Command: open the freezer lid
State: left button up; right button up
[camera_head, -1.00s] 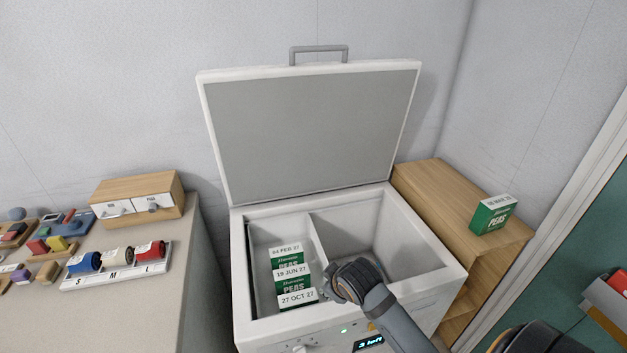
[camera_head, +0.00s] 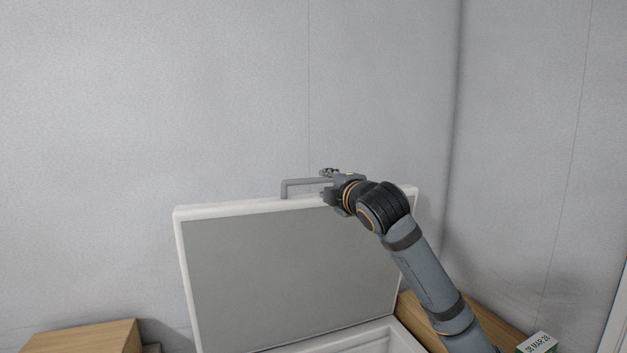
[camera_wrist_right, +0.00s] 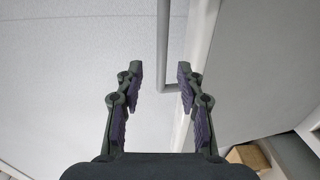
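The freezer lid (camera_head: 285,275) stands raised and nearly upright, with its grey inner panel facing me and a white rim around it. Its grey bar handle (camera_head: 300,183) sticks up from the top edge. My right gripper (camera_head: 328,186) is at the right part of the handle and hides that end. In the right wrist view the right gripper (camera_wrist_right: 160,73) has its fingers apart, with the handle (camera_wrist_right: 163,45) showing in the gap between them. I cannot tell how deep the bar sits between the fingers. Only a strip of the freezer body (camera_head: 350,340) shows below. My left gripper is out of view.
A wooden drawer box (camera_head: 85,338) shows at the lower left. A wooden shelf unit (camera_head: 480,322) stands right of the freezer, with a labelled peas box (camera_head: 538,343) on it. Grey walls close the space behind and right of the lid.

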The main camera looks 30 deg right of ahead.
aim_at(315, 181)
jog(key=p+x, duration=0.3)
jog(key=x, duration=0.6)
jog(key=shift+w+a+f, duration=0.1)
jog(key=shift+w, duration=0.05)
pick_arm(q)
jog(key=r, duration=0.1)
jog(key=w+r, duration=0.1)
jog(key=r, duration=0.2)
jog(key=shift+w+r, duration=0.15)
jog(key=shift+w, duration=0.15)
pick_arm(e)
jog(key=shift+w+f, duration=0.1)
jog(key=shift+w, duration=0.05)
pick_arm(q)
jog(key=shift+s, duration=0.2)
pick_arm(e)
grip_shut()
jog(key=shift+f, duration=0.1)
